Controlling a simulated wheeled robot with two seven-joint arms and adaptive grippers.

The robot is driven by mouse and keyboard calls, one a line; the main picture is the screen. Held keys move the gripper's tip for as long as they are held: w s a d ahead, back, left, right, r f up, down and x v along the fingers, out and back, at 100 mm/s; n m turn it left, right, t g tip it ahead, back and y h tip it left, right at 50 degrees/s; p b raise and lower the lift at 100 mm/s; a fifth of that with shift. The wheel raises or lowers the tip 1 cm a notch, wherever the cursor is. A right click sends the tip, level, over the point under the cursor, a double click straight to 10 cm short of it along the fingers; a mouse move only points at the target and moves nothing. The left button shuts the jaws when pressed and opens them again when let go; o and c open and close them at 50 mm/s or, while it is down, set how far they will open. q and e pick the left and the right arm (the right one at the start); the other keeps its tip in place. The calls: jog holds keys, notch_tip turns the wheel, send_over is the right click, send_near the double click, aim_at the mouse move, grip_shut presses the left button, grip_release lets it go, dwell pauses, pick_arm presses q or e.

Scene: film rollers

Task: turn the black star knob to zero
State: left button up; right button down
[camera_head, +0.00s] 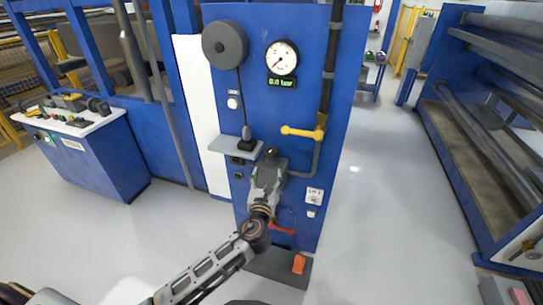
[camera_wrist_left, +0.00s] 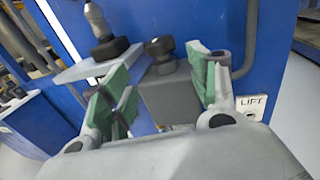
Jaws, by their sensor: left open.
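The black star knob (camera_head: 271,152) sits just past the tip of my left gripper in the head view; the gripper and arm hide most of what is below it. In the left wrist view the black knob (camera_wrist_left: 160,48) stands on a grey box (camera_wrist_left: 172,95), beyond the fingers. My left gripper (camera_head: 268,165) reaches up toward the blue panel from below. In the left wrist view the gripper (camera_wrist_left: 160,88) is open, its green pads well apart and nothing between them at the tips. The knob's markings cannot be read. My right gripper is not in view.
A small shelf with a black lever (camera_head: 246,138) is left of the knob. A yellow handle (camera_head: 303,132), a round gauge (camera_head: 282,58), a LIFT switch (camera_head: 314,196) and a red lever (camera_head: 281,230) are on the blue panel (camera_head: 300,100). Floor to the right is clear.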

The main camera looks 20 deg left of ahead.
aim_at(272, 157)
pick_arm(q)
jog(key=shift+w+a, duration=0.35)
jog(key=shift+w, duration=1.8)
jog(key=shift+w+a, duration=0.35)
jog(key=shift+w, duration=1.75)
jog(key=shift+w+a, duration=0.35)
jog(key=shift+w, duration=1.8)
jog(key=c, duration=0.7)
jog(key=shift+c, duration=0.2)
jog(key=shift+d+n+y, duration=0.1)
jog(key=shift+n+y, duration=0.5)
jog(key=shift+y, duration=0.3)
jog(key=shift+g, duration=0.3)
jog(key=o, duration=0.7)
jog(key=shift+o, duration=0.2)
